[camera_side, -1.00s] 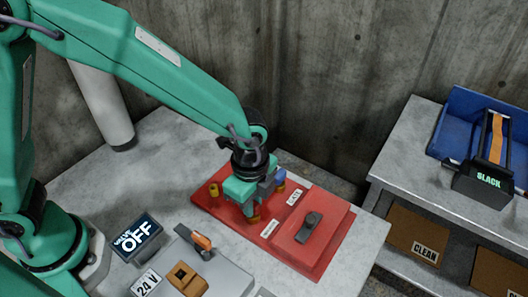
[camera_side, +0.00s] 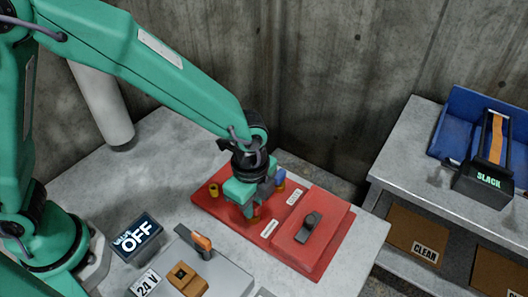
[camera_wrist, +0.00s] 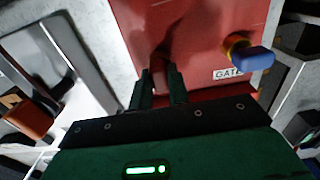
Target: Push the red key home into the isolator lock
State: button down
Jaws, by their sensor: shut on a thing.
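My gripper (camera_side: 250,208) points down over the red panel (camera_side: 215,209). In the wrist view its fingers (camera_wrist: 160,88) are shut on the red key (camera_wrist: 159,70), a dark red piece that blends with the panel behind. In the side view the gripper hides the key. A brass lock (camera_side: 255,214) shows just under the fingertips, beside a white label (camera_side: 269,229) too small to read surely. Whether the key is in that lock, and how deep, is hidden.
A blue key (camera_wrist: 252,58) sits in a brass-ringed lock by the GATE label (camera_wrist: 229,74), close to my gripper. Another brass cylinder (camera_side: 213,190) stands left. A raised red box with a black rotary handle (camera_side: 309,226) is at right.

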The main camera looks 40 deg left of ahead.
jog(key=c, duration=1.3)
grip_release()
jog(key=shift+o, duration=0.2)
jog(key=shift+c, duration=0.4)
jog(key=shift+r, duration=3.5)
